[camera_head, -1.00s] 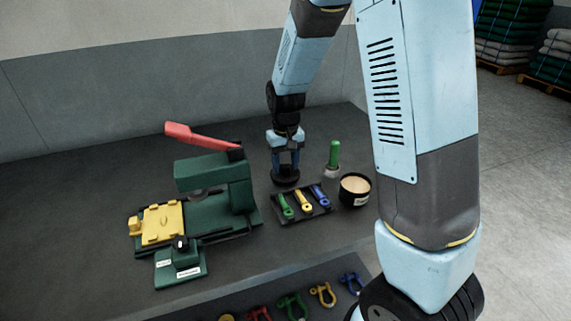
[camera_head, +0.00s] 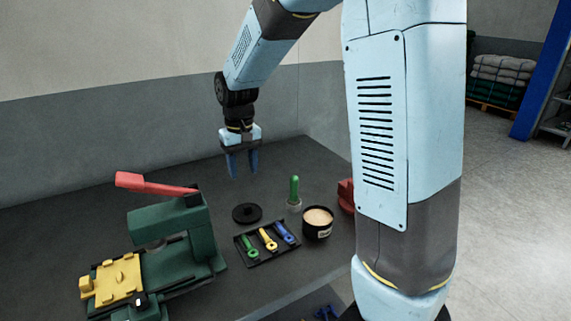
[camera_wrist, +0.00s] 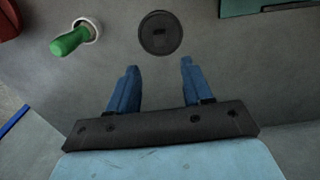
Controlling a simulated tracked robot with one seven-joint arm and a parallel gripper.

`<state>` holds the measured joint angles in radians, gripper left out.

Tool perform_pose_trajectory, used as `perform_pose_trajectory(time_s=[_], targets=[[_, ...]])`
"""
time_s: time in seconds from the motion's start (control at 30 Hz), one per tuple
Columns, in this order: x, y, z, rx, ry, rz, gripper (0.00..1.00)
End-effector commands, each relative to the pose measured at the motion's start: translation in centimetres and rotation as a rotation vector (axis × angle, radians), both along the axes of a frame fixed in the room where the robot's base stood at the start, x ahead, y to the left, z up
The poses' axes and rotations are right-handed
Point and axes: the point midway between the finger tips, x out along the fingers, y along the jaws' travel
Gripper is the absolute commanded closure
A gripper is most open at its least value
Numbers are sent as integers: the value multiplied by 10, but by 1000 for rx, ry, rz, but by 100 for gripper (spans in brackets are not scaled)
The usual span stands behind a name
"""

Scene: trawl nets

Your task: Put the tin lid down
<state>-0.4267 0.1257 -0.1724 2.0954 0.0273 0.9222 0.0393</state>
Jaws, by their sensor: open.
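The tin lid (camera_head: 247,213), a flat dark disc with a small grip on top, lies flat on the dark bench top behind the tool tray. It also shows in the wrist view (camera_wrist: 160,33), ahead of my fingertips and apart from them. My gripper (camera_head: 243,165) is open and empty, raised above the bench over the lid. Its two blue fingers show in the wrist view (camera_wrist: 158,68) with clear space between them. The open tin (camera_head: 318,222), black with pale contents, stands to the right of the lid.
A tray (camera_head: 252,262) with green, yellow and blue tools lies in front of the lid. A green-handled tool (camera_head: 295,190) stands upright in a pale holder near the tin. A green press (camera_head: 175,235) with a red lever stands at left. Bare bench lies behind the lid.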

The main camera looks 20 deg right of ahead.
Motion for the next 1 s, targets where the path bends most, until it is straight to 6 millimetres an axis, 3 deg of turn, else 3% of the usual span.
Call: perform_pose_trajectory(time_s=[0.27,0.63,1.0], targets=[[-22,-22,31,29,-54,-26,50],[-73,-61,78,69,-165,-71,50],[-131,-93,109,83,-280,-116,50]])
